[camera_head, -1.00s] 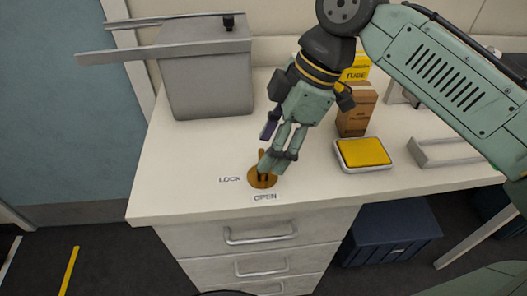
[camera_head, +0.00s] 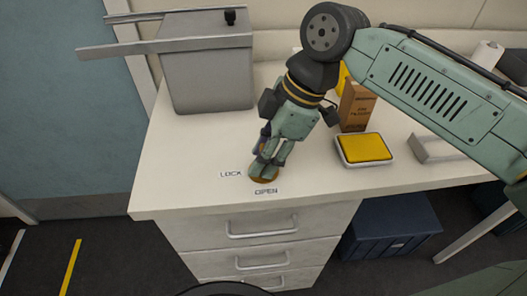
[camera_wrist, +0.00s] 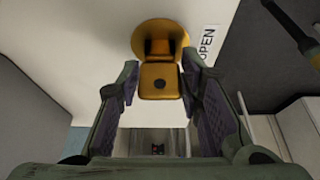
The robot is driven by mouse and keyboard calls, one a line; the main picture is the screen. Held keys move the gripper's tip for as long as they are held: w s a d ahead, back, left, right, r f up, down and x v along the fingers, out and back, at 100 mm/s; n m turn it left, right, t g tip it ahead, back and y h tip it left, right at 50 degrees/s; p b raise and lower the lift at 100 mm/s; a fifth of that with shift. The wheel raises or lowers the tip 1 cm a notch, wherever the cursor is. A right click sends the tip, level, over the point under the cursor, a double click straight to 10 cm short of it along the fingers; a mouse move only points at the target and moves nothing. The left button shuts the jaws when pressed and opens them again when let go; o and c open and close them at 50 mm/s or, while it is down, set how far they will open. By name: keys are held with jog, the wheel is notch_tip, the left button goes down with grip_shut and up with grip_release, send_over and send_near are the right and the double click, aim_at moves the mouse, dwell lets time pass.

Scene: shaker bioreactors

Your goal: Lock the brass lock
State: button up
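The brass lock (camera_head: 264,180) is a round brass disc on the front of the white counter, mostly covered by my gripper in the head view. The wrist view shows its disc (camera_wrist: 178,32) and a brass lever (camera_wrist: 159,82) with a dark round hole at its end. The printed word LOCK (camera_head: 231,174) is left of the disc and OPEN (camera_head: 266,191) is in front of it. My gripper (camera_head: 262,168) is down at the lock. In the wrist view its two fingers (camera_wrist: 159,78) are apart, one on each side of the lever, with narrow gaps appearing between.
A grey bin (camera_head: 208,75) with metal bars stands at the back left. A yellow pad in a tray (camera_head: 364,149) and a brown box (camera_head: 356,106) are to the right. Drawers (camera_head: 262,229) are below the counter's front edge. The counter left of the lock is clear.

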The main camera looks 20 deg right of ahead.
grip_shut()
jog(key=shift+f, duration=0.3)
dwell(0.4)
jog(key=shift+r+n+p, duration=0.1)
jog(key=shift+n+p, duration=0.3)
jog(key=shift+p, duration=0.1)
jog(key=shift+n+g+p, duration=0.6)
jog(key=shift+n+p, duration=0.25)
jog(key=shift+n, duration=0.35)
jog(key=shift+n+g+p, duration=0.35)
jog(key=shift+n+g, duration=0.05)
jog(key=shift+n, duration=0.4)
